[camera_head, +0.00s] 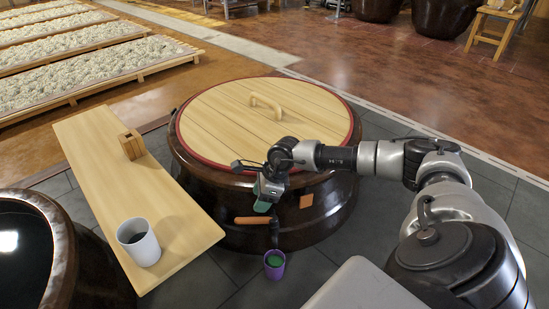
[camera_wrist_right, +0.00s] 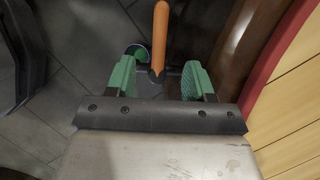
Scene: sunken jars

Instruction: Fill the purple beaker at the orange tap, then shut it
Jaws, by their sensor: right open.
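The purple beaker (camera_head: 274,266) stands upright below the tap's spout (camera_head: 274,238), with green showing inside. Its rim also shows in the right wrist view (camera_wrist_right: 145,50), partly hidden by the orange handle. The tap's orange handle (camera_head: 250,220) sticks out to the left, low on the big brown jar (camera_head: 215,180). My right gripper (camera_head: 264,204) is open, pointing down just above the handle. In the right wrist view the handle (camera_wrist_right: 160,35) reaches between the green fingertips (camera_wrist_right: 158,80), with no grip on it. My left gripper is out of view.
A wooden plank (camera_head: 110,180) at left holds a white cup (camera_head: 138,242) and a small wooden block (camera_head: 131,144). Another jar of dark liquid (camera_head: 45,270) is at lower left. Tiled floor surrounds the beaker.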

